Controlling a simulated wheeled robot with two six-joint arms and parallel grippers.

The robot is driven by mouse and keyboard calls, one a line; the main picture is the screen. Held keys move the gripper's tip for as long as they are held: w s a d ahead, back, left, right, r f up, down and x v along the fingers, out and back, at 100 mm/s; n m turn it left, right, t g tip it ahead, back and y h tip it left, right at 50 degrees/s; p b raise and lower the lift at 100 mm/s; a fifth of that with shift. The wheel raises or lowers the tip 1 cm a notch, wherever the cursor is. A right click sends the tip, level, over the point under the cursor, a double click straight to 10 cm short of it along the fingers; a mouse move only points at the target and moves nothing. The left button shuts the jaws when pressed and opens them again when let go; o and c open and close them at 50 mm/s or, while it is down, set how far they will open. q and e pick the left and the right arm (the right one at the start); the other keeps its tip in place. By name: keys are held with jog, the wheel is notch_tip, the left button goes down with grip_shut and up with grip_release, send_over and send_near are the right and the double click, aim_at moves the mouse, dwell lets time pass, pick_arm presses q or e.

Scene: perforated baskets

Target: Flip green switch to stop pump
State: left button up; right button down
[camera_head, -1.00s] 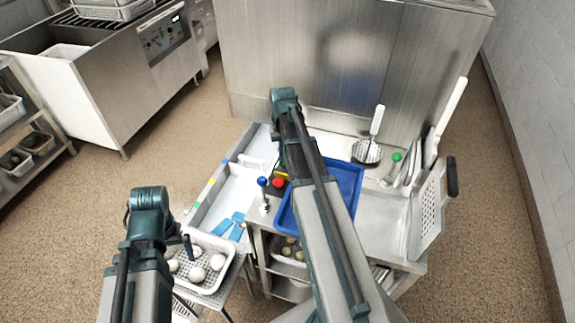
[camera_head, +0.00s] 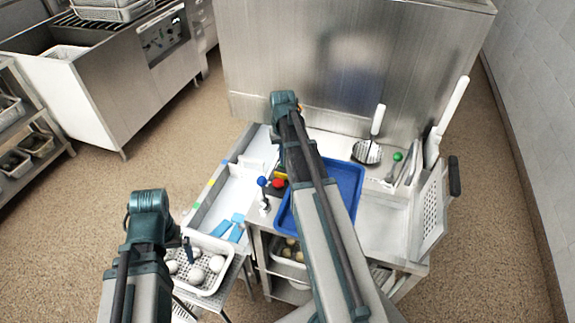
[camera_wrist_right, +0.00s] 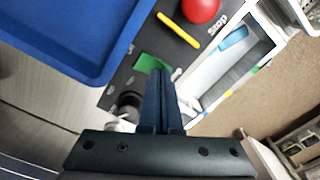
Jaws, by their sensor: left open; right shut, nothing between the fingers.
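The green switch (camera_wrist_right: 152,62) is a small green rocker-like piece on a dark control panel (camera_wrist_right: 138,84) in the right wrist view. My right gripper (camera_wrist_right: 168,74) is shut and empty, its fingertips right beside the green switch's lower edge and partly covering it. I cannot tell whether they touch. In the head view my right arm hides the green switch and the right gripper. My left gripper (camera_head: 188,246) is open, over the white perforated basket (camera_head: 232,272) at the lower left; its fingers show only partly.
A blue-knobbed lever (camera_head: 262,182) stands left of the panel. A green-knobbed tool (camera_head: 397,157) stands at the right.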

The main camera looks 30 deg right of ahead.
notch_tip(320, 180, up, 7)
jog(key=p, duration=0.7)
dwell(0.3)
jog(key=shift+a, duration=0.1)
jog(key=s+a+n, duration=0.2)
jog(key=s+a, duration=0.3)
jog(key=a, duration=0.5)
jog(key=s+a+n, duration=0.3)
jog(key=s+a, duration=0.3)
jog(key=a, duration=0.4)
jog(key=s+a+n+h, duration=0.1)
jog(key=s+a, duration=0.4)
jog(key=a, duration=0.5)
jog(key=shift+s+a+n, duration=0.15)
jog(key=shift+s+n, duration=0.1)
jog(key=shift+n, duration=0.65)
jog(key=shift+r, duration=0.1)
